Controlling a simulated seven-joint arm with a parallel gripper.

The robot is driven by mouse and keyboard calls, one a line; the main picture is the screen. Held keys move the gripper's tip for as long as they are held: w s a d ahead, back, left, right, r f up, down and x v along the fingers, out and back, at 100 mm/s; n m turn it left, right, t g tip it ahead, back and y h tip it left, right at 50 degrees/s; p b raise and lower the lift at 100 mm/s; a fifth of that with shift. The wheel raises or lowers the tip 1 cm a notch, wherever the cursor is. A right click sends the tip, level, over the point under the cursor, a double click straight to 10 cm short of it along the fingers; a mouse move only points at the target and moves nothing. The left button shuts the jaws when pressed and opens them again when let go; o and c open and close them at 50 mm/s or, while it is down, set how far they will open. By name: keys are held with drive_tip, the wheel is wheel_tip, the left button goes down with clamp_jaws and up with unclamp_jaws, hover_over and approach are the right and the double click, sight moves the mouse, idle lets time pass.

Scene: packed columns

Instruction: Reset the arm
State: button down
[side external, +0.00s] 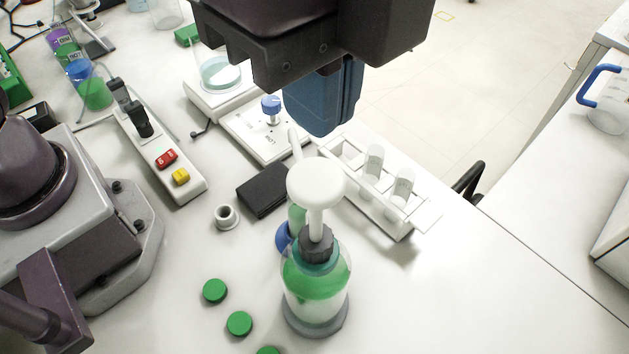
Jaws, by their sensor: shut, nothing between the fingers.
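My gripper (322,112) hangs at the top middle of the side external view, above the bench. Its dark body fills the upper edge and its blue fingers point down. The fingers are shut together with nothing seen between them. They are above and behind the white pump top (316,182) of a bottle (316,282) holding green liquid. The gripper hides part of the bench behind it.
A white rack (408,228) with clear tubes stands right of centre. A white device with a blue knob (271,104), a black box (264,188), a power strip (165,158) and green caps (239,323) share the bench. The front right of the bench is clear.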

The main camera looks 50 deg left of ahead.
drive_tip(key=shift+r, duration=0.9)
drive_tip(key=shift+w+a+f+n, duration=0.1)
drive_tip(key=shift+a+f+n, duration=0.2)
drive_tip(key=shift+f+n, duration=0.3)
drive_tip(key=shift+w+a+f+n, duration=0.1)
drive_tip(key=shift+a+f+n, duration=0.15)
drive_tip(key=shift+f+n, duration=0.35)
drive_tip(key=s+a+n+t, duration=0.1)
drive_tip(key=a+n, duration=0.6)
drive_tip(key=a, duration=0.8)
drive_tip(key=s+a+f+n+t, duration=0.1)
drive_tip(key=a+n+t, duration=0.3)
drive_tip(key=a+n, duration=0.4)
drive_tip(key=a, duration=0.7)
drive_tip(key=shift+s+a+f+n+t, duration=0.2)
drive_tip(key=shift+s+n+t, duration=0.1)
drive_tip(key=shift+s, duration=0.1)
